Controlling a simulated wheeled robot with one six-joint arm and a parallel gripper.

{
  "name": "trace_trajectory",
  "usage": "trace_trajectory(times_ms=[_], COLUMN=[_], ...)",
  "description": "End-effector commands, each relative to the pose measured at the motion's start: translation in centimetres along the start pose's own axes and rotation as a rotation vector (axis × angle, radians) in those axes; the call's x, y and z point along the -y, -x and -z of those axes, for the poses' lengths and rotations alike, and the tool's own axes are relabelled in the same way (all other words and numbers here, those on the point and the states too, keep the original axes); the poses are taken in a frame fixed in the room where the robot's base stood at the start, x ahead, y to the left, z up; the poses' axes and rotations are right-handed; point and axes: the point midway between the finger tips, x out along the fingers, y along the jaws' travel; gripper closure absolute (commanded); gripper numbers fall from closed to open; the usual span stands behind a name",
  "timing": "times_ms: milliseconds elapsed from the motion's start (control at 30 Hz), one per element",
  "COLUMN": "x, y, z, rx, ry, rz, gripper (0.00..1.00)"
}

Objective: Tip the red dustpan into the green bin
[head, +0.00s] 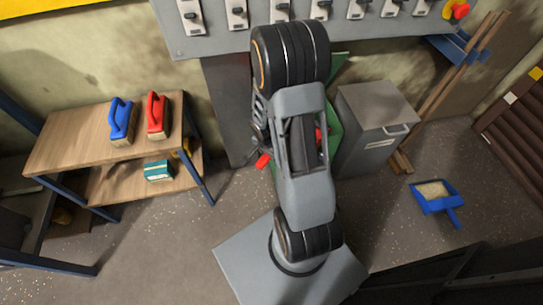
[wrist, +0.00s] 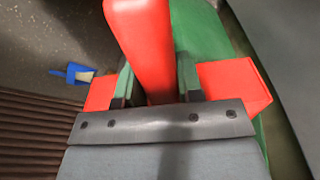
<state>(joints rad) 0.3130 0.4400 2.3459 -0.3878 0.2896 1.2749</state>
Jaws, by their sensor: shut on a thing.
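In the wrist view my gripper (wrist: 156,88) is shut on the handle of the red dustpan (wrist: 140,40). Red parts of the pan show on both sides beyond the fingers. The green bin (wrist: 200,35) is beyond and below the dustpan in that view. I cannot tell whether they touch. In the head view my arm hides most of the green bin (head: 335,130) and my gripper. Only small pieces of the red dustpan (head: 263,160) show beside the arm. The inside of the pan and any load in it are hidden.
A grey lidded bin (head: 372,125) stands right beside the green one. A blue dustpan (head: 436,197) with tan material lies on the floor at right. A wooden bench (head: 75,140) at left holds a blue brush (head: 121,120) and a red brush (head: 157,115). A switch panel (head: 215,40) is behind.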

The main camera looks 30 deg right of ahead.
Motion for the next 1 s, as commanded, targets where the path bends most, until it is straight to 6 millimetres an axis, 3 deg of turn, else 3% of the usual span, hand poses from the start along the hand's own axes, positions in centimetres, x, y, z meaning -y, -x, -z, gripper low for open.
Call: trace_trajectory(times_ms=[33, 267, 700, 1000], x=[0.0, 0.0, 0.0, 0.0], y=[-0.6, 0.2, 3.9, 3.8], z=[-0.1, -0.1, 0.5, 0.4], rx=[-0.009, -0.019, -0.018, -0.018], ry=[0.001, -0.001, -0.002, 0.001], rz=[0.002, 0.001, 0.001, 0.0], gripper=[1.0, 1.0, 1.0, 1.0])
